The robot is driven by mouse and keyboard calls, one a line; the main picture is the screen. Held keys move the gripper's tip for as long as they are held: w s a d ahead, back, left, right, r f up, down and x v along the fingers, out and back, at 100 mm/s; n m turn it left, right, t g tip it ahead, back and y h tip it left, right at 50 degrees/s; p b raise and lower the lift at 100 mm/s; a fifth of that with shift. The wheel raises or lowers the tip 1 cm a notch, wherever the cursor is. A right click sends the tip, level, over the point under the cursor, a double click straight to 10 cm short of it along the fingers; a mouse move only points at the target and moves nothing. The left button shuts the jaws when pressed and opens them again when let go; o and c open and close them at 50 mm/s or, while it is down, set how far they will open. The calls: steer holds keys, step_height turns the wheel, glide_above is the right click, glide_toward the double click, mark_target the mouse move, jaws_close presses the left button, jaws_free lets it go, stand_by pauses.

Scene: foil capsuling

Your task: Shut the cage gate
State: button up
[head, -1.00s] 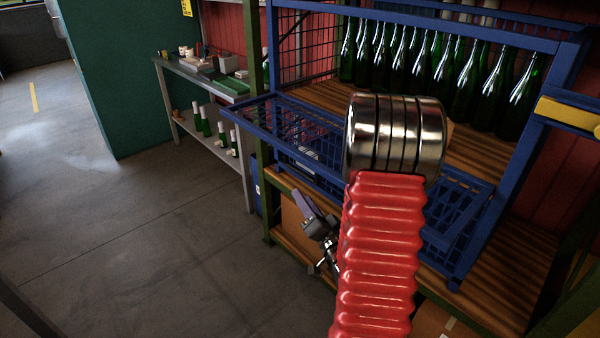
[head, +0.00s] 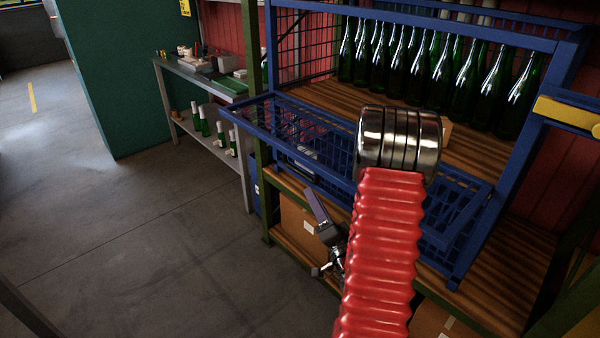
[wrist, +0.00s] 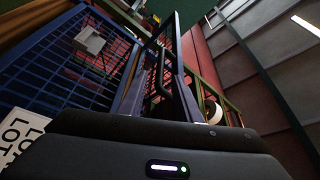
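The blue wire-mesh cage (head: 415,32) holds green bottles. Its gate (head: 243,106) is a blue mesh panel that stands folded down and outward at the cage's front, so the cage is open. My red ribbed arm hides the gate's middle. My gripper (head: 325,232) is below and in front of the gate, partly hidden behind the arm, with no clear contact. In the wrist view, my gripper's two grey fingers (wrist: 157,88) look apart. A dark bar shows between them, and I cannot tell if they touch it. Blue mesh (wrist: 62,70) with a pale tag is at left.
Green bottles (head: 465,80) stand in a row on the wooden cage floor. A yellow bar (head: 568,113) is on the cage's right post. A cardboard box (head: 297,222) sits below the gate. A side bench (head: 205,78) stands behind at left. The floor at left is clear.

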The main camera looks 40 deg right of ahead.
mark_target(299, 170)
steer(key=x, duration=1.1)
steer(key=shift+w+d, duration=0.1)
steer(key=shift+w, duration=0.3)
jaws_close()
